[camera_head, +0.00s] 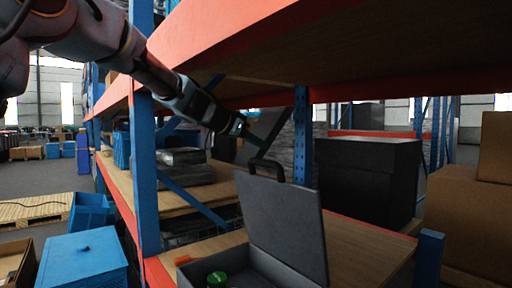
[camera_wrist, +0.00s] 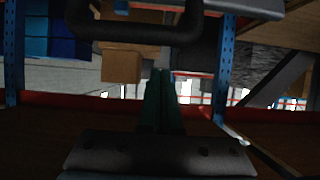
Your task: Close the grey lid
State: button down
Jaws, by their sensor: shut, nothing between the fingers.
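The grey lid (camera_head: 282,222) stands raised, nearly upright, on an open grey box (camera_head: 240,265) on the shelf. A black loop handle (camera_head: 267,166) sticks up from the lid's top edge. A green round object (camera_head: 217,280) lies inside the box. My gripper (camera_head: 243,128) is shut and empty, above and slightly left of the handle, apart from it in the head view. In the wrist view, my closed fingers (camera_wrist: 165,74) point forward, and a dark loop that looks like the handle (camera_wrist: 130,31) crosses the top. The lid's hinge is partly hidden.
An orange-edged upper shelf (camera_head: 330,50) hangs over the workspace. A blue post (camera_head: 144,160) stands left of the box, and a large black box (camera_head: 367,175) stands behind to the right. Cardboard boxes (camera_head: 465,215) are at far right.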

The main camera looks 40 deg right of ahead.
jog(key=shift+a+f+p, duration=0.2)
jog(key=shift+f+p, duration=0.15)
jog(key=shift+f, duration=0.2)
jog(key=shift+a+f+p, duration=0.15)
jog(key=shift+f+p, duration=0.2)
jog(key=shift+f, duration=0.15)
jog(key=shift+a+f, duration=0.15)
jog(key=shift+f, duration=0.05)
jog(key=shift+a+f, duration=0.1)
jog(key=shift+a, duration=0.1)
jog(key=shift+w, duration=0.1)
